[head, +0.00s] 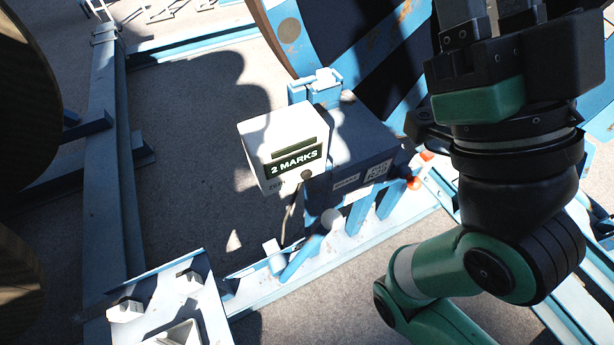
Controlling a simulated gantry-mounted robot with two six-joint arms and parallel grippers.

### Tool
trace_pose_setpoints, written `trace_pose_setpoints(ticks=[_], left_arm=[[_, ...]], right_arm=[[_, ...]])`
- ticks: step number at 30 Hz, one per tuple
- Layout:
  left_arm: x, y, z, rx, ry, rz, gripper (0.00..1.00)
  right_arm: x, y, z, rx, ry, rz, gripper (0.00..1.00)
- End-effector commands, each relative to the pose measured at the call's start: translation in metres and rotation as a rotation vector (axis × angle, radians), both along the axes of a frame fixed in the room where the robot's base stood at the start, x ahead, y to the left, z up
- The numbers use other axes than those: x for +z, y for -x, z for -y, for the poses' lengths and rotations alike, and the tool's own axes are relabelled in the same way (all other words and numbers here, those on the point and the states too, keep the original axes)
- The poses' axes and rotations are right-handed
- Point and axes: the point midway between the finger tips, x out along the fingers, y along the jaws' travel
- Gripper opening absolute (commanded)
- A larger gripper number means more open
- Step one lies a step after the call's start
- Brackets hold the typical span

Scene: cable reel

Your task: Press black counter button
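A white counter box (263,140) with a dark display reading "2 MARKS" stands near the middle of the head view. A small dark round button (307,174) is on the lower right of its front face. My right gripper (487,12) is at the top right, apart from the counter and to its right. Its fingers run toward the top edge, so I cannot tell whether it is open or shut. My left gripper is not in view.
A dark box with labels (350,165) sits right beside the counter on a blue frame. A large blue striped reel (330,35) rises behind it. Orange-red knobs (414,182) stick out at the right. A white bracketed plate (160,305) is at the lower left. Open floor lies left of the counter.

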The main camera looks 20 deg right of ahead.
Motion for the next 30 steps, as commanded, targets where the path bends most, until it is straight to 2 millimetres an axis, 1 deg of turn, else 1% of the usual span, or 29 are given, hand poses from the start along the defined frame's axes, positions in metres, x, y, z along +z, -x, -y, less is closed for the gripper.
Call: trace_pose_setpoints(ticks=[1, 5, 6, 7, 30], left_arm=[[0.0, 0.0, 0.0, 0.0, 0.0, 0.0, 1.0], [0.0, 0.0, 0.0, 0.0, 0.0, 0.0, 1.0], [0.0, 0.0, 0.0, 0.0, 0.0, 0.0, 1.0], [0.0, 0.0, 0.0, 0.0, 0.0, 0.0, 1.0], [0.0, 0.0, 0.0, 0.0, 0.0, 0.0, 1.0]], right_arm=[[0.0, 0.0, 0.0, 0.0, 0.0, 0.0, 0.34], [0.0, 0.0, 0.0, 0.0, 0.0, 0.0, 0.1], [0.0, 0.0, 0.0, 0.0, 0.0, 0.0, 0.03], [0.0, 0.0, 0.0, 0.0, 0.0, 0.0, 0.0], [0.0, 0.0, 0.0, 0.0, 0.0, 0.0, 0.0]])
